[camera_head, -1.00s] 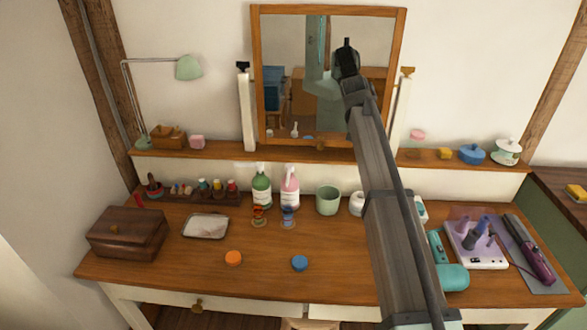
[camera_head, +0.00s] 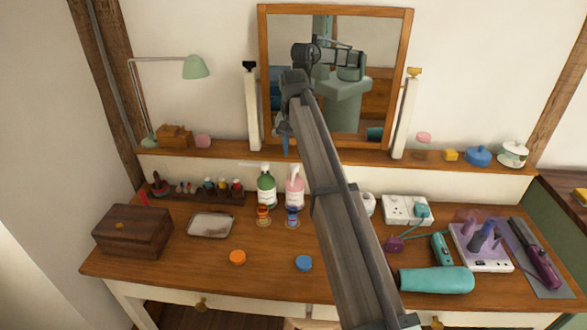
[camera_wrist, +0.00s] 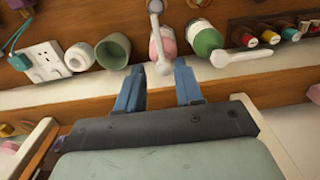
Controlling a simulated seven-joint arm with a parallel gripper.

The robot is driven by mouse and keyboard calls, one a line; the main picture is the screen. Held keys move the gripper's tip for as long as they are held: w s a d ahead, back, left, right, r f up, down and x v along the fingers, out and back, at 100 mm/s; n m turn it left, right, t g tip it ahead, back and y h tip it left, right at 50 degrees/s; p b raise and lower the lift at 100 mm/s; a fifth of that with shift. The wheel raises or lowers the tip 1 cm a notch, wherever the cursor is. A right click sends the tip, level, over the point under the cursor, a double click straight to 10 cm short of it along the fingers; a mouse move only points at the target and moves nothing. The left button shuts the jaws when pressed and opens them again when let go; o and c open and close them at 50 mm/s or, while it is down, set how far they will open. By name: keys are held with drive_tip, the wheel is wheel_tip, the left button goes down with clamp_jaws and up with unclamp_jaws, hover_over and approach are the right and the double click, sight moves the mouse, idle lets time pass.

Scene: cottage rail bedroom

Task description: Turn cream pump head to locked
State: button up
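Two pump bottles with white pump heads stand side by side at the back of the desk: a green bottle (camera_head: 266,190) and a pink bottle (camera_head: 295,192). I cannot tell from labels which holds cream. In the wrist view the pink bottle (camera_wrist: 168,42) and green bottle (camera_wrist: 207,41) appear at the top. The pink bottle's white pump head (camera_wrist: 157,36) points down in that picture, its tip near the gap between my fingers. My gripper (camera_wrist: 160,66) is open, its blue fingers apart with nothing visibly held. In the head view my gripper (camera_head: 286,142) hangs above the bottles.
A green cup (camera_wrist: 113,51) and a socket block (camera_head: 407,210) stand beside the bottles. A mirror (camera_head: 262,60) and a ledge (camera_head: 225,153) lie behind. The desk front is mostly clear around the orange lid (camera_head: 237,257).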

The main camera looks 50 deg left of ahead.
sight(294, 173)
wheel_tip(294, 173, down, 8)
drive_tip(key=shift+r, duration=0.25)
clamp_jaws()
idle(0.4)
idle(1.2)
